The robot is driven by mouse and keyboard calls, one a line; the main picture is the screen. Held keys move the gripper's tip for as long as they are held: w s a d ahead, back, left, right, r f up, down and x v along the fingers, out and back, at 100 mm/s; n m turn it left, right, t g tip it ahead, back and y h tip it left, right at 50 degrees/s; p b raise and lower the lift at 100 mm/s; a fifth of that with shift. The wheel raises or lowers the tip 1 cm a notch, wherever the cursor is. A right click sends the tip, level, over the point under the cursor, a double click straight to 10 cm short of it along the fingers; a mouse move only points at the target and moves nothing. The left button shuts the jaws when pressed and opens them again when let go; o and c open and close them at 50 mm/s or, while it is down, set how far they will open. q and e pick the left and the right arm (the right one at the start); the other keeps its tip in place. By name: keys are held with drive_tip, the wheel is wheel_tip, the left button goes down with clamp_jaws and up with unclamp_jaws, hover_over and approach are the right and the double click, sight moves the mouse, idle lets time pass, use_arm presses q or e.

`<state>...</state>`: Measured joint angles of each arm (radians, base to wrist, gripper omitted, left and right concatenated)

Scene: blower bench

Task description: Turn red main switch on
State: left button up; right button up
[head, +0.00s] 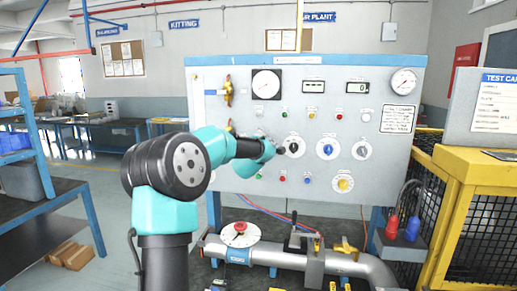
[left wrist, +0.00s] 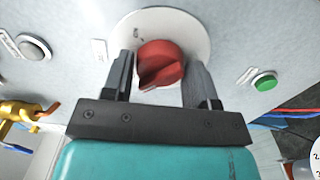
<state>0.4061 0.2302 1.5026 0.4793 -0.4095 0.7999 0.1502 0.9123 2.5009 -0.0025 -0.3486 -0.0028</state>
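The red main switch (left wrist: 160,62) is a red rotary knob on a round white plate (left wrist: 192,30) on the grey panel, seen in the left wrist view. Small marks show on the plate at its upper left, too small to read. My left gripper (left wrist: 160,70) is at the knob, with one dark finger on each side of it. The fingers are apart; whether they touch the knob is unclear. In the head view my left arm covers the switch, and the fingers cannot be made out. My right gripper is in neither view.
The grey panel (head: 215,75) carries gauges, displays, coloured buttons and other round dials (head: 327,147). A green button (left wrist: 265,82) and a grey button (left wrist: 33,47) flank the switch. A pipe (head: 275,255) with a red-handled valve (head: 240,228) runs below. A yellow cage (head: 455,190) stands right.

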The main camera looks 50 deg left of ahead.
use_arm(q)
drive_tip(key=c, duration=0.5)
drive_tip(key=shift+m, duration=0.3)
drive_tip(key=m, duration=0.6)
drive_tip(key=shift+m, duration=0.3)
drive_tip(key=m, duration=1)
drive_tip(key=shift+m, duration=0.4)
drive_tip(key=o, duration=0.9)
